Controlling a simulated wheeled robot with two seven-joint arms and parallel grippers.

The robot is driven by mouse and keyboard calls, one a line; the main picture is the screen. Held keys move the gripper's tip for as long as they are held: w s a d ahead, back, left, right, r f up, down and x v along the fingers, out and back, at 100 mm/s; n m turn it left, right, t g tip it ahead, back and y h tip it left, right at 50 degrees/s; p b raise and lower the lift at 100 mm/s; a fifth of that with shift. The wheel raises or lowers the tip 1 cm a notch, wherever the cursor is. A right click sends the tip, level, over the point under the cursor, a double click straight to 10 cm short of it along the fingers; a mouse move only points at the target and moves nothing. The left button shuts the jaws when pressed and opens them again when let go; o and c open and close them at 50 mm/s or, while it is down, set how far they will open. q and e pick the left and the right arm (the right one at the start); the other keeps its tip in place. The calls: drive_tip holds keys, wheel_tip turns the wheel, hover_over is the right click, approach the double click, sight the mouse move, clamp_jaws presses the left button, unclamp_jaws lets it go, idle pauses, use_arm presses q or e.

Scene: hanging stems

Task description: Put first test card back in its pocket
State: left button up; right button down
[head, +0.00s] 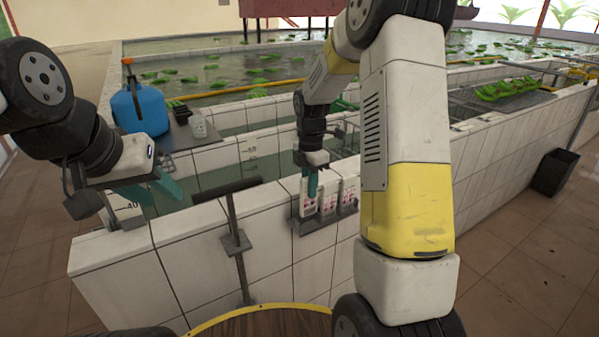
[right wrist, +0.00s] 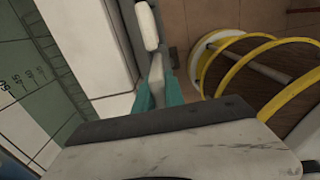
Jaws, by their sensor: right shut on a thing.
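The first test card (head: 307,204) is white with pink marks and stands upright at the left end of a dark grey pocket rack (head: 312,226) on the tank's outer wall. My right gripper (head: 312,186) comes down from above and is shut on its upper part. In the right wrist view, the teal fingers pinch the card (right wrist: 156,74), seen nearly edge-on. How deep its lower end sits in the pocket is unclear. Two similar cards (head: 329,197) stand to its right. My left gripper (head: 152,192) is open and empty over the tank's left corner.
A T-shaped grey tool (head: 236,243) stands against the wall left of the rack. A blue jug (head: 140,108) and a white cup (head: 198,125) stand on a ledge behind. A black bin (head: 553,172) is far right. A yellow-railed round platform (right wrist: 215,65) shows below.

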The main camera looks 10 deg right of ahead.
drive_tip(key=shift+f, duration=2)
drive_tip(key=shift+f, duration=0.4)
drive_tip(key=c, duration=1.3)
unclamp_jaws()
drive_tip(key=shift+c, duration=0.2)
wheel_tip(320, 180, up, 7)
drive_tip(key=shift+r, duration=0.2)
drive_tip(key=s+a+r+m+t+y, duration=0.1)
drive_tip(key=s+r+m+t, duration=0.2)
drive_tip(key=s+r+m, duration=0.5)
drive_tip(key=s+a+r+m+t+y, duration=0.1)
drive_tip(key=s+r+m+t, duration=0.2)
drive_tip(key=s+r+m, duration=0.5)
drive_tip(key=s+m, duration=0.5)
drive_tip(key=s, duration=0.3)
drive_tip(key=shift+s+a+r, duration=0.2)
drive_tip(key=shift+a+r, duration=0.05)
drive_tip(key=shift+r, duration=0.1)
